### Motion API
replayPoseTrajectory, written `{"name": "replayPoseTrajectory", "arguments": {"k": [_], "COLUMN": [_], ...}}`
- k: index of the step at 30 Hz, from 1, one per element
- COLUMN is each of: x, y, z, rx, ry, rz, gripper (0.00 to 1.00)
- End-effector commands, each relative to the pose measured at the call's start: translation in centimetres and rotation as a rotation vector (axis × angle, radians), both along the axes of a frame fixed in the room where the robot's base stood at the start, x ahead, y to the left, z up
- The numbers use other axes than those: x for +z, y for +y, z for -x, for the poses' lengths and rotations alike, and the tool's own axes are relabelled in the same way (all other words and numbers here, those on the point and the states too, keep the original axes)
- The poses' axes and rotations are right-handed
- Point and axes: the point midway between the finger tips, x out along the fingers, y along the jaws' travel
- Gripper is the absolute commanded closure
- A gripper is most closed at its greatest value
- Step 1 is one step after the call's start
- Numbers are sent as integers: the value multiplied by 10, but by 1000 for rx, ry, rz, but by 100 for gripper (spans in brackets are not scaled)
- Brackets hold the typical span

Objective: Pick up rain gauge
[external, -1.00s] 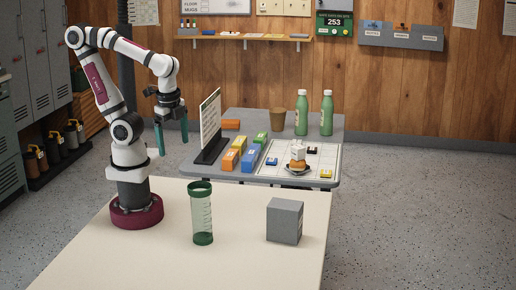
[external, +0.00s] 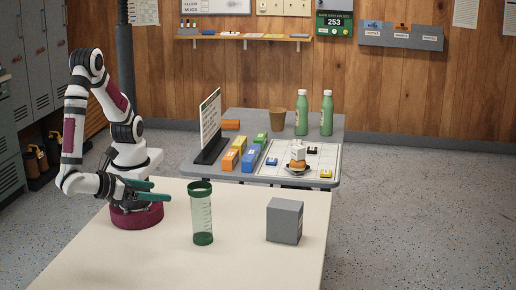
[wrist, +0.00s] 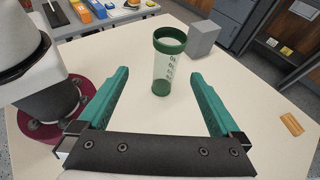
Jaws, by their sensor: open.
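The rain gauge (external: 202,215) is a clear cylinder with a green rim, a green base and printed markings. It stands upright on the cream table, left of a grey block. In the wrist view the rain gauge (wrist: 165,65) stands beyond my fingertips, roughly midway between them and apart from both. My gripper (external: 161,191) is level, left of the gauge, with its green fingers pointing right toward it. In the wrist view my gripper (wrist: 160,78) has its fingers wide apart with nothing between them.
A grey block (external: 284,221) stands on the cream table (external: 245,265) right of the gauge; it also shows in the wrist view (wrist: 203,39). A grey table (external: 240,117) behind carries bottles, colored boxes and a sign.

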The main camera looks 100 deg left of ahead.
Motion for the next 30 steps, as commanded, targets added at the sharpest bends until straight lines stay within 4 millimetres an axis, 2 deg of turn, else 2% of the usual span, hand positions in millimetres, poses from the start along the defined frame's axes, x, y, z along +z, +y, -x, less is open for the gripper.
{"name": "replayPoseTrajectory", "arguments": {"k": [2,4,12,24,30], "x": [-5,-9,-34,-59,-62], "y": [-10,-7,44,86,90], "z": [6,2,-46,-93,-98], "rx": [-76,-93,-87,-85,-90], "ry": [-19,-25,-20,-19,-21], "rz": [-35,-45,-46,-44,-41], "gripper": [0,0,0,0,0]}}
